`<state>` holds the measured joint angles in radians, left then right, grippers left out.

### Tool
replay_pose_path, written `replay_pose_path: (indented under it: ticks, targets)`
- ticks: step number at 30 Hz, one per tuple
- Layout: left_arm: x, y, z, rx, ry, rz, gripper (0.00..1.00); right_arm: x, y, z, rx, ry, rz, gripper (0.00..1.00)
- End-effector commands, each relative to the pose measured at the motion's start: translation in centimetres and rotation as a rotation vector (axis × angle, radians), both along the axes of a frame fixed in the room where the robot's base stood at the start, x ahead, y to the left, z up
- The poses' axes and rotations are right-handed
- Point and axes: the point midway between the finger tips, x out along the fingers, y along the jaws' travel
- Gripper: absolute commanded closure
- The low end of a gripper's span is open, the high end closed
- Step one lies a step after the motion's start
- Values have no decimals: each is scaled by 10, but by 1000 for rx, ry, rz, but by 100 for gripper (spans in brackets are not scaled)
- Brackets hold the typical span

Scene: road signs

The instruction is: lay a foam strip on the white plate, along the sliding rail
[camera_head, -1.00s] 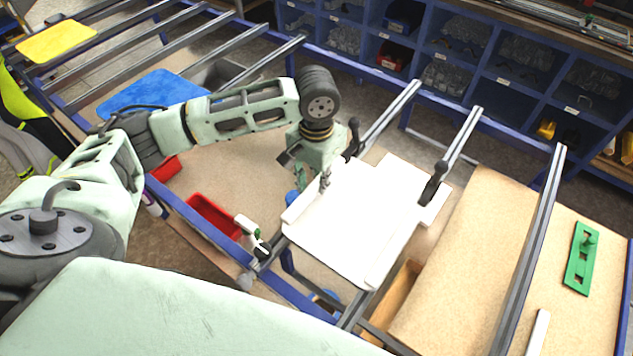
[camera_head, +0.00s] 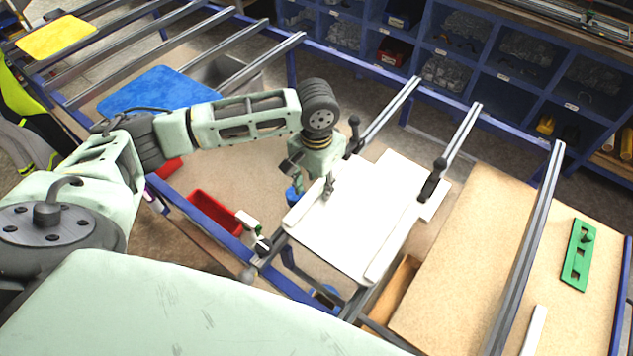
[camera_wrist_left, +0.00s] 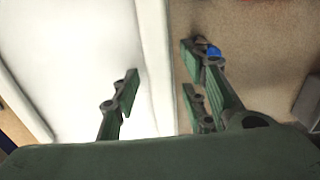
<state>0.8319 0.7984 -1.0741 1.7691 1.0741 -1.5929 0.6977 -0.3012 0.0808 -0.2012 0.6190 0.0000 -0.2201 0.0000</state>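The white plate (camera_head: 345,232) lies across the rails. A white foam strip (camera_head: 303,208) lies along its left edge, and a similar white strip (camera_head: 392,244) runs along its right side. My left gripper (camera_head: 313,184) is over the left edge, at the upper end of the left strip. In the left wrist view, my fingers (camera_wrist_left: 162,98) stand apart on either side of this strip (camera_wrist_left: 155,55), with visible gaps; the plate (camera_wrist_left: 85,50) is to the left. The strip's near end is hidden by the gripper body. My right gripper is out of view.
Black clamp knobs (camera_head: 353,135) stand at the plate's far side. A green plate (camera_head: 579,255) lies on the brown board (camera_head: 470,240) to the right.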

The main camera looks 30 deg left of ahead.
Motion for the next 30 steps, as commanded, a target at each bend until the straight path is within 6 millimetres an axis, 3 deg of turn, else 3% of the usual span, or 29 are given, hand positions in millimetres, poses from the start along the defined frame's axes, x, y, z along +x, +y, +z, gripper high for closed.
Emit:
replay_pose_path:
  ticks: [8, 21, 30]
  targets:
    - [1, 0, 15, -2, -4, -1, 60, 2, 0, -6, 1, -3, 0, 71]
    - [1, -1, 103, -2, -4, 0, 60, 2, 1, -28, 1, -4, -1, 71]
    - [0, 0, 123, 0, 0, 0, 60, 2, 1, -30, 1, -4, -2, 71]
